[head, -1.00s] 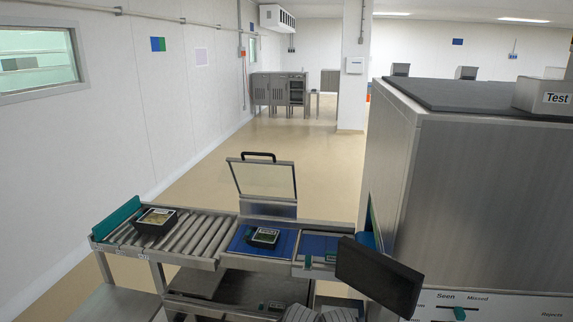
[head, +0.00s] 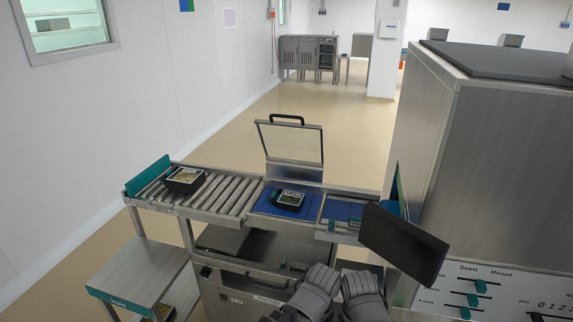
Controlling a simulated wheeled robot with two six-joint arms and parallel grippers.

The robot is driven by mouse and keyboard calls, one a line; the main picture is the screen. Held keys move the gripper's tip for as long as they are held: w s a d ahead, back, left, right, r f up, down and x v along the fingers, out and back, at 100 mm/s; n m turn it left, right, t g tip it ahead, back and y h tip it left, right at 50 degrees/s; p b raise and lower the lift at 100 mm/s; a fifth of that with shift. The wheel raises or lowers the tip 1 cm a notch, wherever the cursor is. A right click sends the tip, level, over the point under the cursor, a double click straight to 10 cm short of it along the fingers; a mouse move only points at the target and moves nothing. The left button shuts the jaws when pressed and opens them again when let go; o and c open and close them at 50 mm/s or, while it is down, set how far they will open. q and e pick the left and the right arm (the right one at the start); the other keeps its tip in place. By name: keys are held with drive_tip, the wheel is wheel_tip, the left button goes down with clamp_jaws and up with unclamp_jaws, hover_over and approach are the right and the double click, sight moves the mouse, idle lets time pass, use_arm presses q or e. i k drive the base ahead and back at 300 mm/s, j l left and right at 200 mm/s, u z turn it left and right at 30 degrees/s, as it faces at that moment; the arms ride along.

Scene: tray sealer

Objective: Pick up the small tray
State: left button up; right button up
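A small black tray (head: 288,199) with a printed top lies on the blue belt section (head: 262,205) of the conveyor, below a raised clear lid. A slightly larger-looking black tray (head: 184,179) with a pale top lies on the rollers at the left. My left gripper (head: 320,280) and my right gripper (head: 358,284) are side by side at the bottom of the head view, in front of and below the conveyor. Both are apart from the trays. Their finger gaps cannot be made out.
The raised lid (head: 291,143) with a black handle stands behind the belt. A dark screen (head: 403,243) juts out at the right, before the large steel machine (head: 500,160). A low side table (head: 135,272) stands at the lower left, with another dark tray (head: 161,313) partly visible beneath.

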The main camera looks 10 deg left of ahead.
sight(291, 202)
drive_tip(key=i+j+z, duration=0.25)
drive_tip(key=j, duration=0.6)
drive_tip(key=i+j+z, duration=0.1)
drive_tip(key=j+z, duration=0.2)
drive_tip(key=j, duration=0.6)
drive_tip(key=j+z, duration=0.25)
drive_tip(key=j, duration=0.65)
